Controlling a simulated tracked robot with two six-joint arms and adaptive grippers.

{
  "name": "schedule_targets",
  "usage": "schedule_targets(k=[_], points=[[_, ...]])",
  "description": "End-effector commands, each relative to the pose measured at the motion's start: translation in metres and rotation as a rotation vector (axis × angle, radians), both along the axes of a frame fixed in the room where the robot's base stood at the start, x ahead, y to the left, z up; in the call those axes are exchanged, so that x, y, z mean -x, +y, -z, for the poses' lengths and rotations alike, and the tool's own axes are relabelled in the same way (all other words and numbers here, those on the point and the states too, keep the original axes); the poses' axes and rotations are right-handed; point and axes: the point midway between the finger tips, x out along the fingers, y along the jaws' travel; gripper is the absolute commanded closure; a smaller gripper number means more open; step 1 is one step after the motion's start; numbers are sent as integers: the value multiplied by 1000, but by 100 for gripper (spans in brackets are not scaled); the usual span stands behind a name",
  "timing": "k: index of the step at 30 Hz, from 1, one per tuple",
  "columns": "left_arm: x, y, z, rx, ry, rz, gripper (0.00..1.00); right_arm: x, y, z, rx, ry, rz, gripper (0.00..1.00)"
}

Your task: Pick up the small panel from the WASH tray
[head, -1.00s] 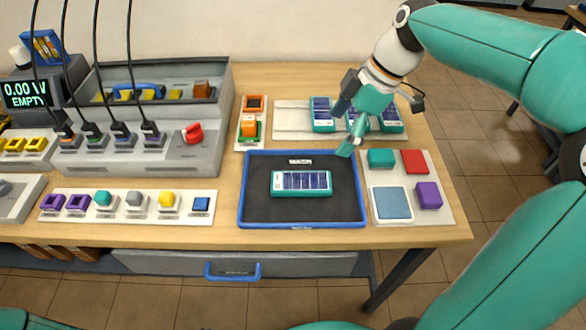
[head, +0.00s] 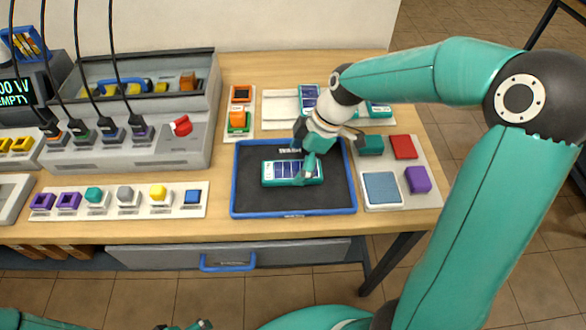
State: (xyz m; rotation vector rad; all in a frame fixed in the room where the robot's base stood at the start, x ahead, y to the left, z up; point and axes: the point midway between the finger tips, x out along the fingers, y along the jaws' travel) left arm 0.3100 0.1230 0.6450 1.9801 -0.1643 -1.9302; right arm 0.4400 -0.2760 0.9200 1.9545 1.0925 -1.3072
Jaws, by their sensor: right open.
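The small panel (head: 276,173), teal-framed with dark blue cells, lies flat in the blue-rimmed WASH tray (head: 234,190). My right gripper (head: 305,172) is open, pointing down over the panel's right part and hiding some of it. I cannot tell whether its fingers touch the panel. The tray's label is partly covered by the gripper. A small dark and teal piece at the bottom edge seems to be the tip of my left gripper (head: 198,326); its jaws cannot be made out.
Behind the tray, a pale rack (head: 281,106) holds similar panels, partly hidden by my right arm. To the right, a board (head: 428,161) carries teal, red, blue and purple pieces. A grey console (head: 165,151) with cables and a row of coloured blocks (head: 128,195) stand left.

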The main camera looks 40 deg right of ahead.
Motion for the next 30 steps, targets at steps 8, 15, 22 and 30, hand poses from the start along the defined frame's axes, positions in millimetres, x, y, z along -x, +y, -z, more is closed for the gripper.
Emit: schedule_targets(k=[8,15,22,30], points=[[0,0,-3,0,0,0,9,-5,8,22,0,0,0,4],[0,0,-3,0,0,0,9,-5,8,22,0,0,-1,16],[0,0,-3,0,0,0,9,-5,9,21,0,0,-1,54],[0,0,-3,0,0,0,9,-5,9,21,0,-1,-2,75]])
